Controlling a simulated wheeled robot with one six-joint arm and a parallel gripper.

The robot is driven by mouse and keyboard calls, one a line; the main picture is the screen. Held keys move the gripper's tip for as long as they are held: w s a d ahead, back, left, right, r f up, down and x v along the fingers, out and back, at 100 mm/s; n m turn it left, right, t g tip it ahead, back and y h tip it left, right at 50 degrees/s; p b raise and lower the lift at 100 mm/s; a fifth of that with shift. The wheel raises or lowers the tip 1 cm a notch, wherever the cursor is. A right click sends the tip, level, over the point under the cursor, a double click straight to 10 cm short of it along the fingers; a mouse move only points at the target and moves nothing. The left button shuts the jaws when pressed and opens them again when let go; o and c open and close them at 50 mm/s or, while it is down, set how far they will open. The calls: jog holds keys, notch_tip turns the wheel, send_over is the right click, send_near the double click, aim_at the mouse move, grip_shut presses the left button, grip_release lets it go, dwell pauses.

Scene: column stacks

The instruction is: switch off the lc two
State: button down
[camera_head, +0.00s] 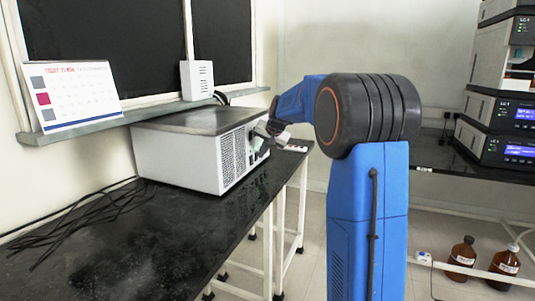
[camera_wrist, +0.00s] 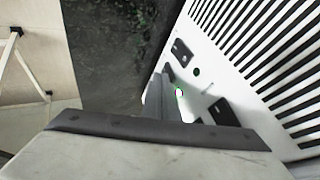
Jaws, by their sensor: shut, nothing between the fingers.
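My gripper (camera_head: 268,132) is at the right-hand side panel of a white box-shaped unit (camera_head: 190,158) with a dark grey top on the black bench. It is shut and holds nothing. In the wrist view its fingers (camera_wrist: 165,95) are together close to the white panel (camera_wrist: 205,85); whether they touch it I cannot tell. The panel carries a dark rectangular part (camera_wrist: 182,52), a larger black part (camera_wrist: 223,112) and a small green-edged white spot near the fingers.
The black bench (camera_head: 95,245) holds loose black cables (camera_head: 75,220) at left. A calendar (camera_head: 75,97) and a small white box (camera_head: 197,80) stand on the window ledge. Brown bottles (camera_head: 462,257) are below the right-hand bench. Floor shows between the benches.

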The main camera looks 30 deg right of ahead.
dwell(0.3)
jog(key=shift+w+a+r, duration=0.15)
jog(key=shift+w+a, duration=0.05)
jog(key=shift+w, duration=0.05)
jog(key=shift+r, duration=0.15)
jog(key=shift+r, duration=0.6)
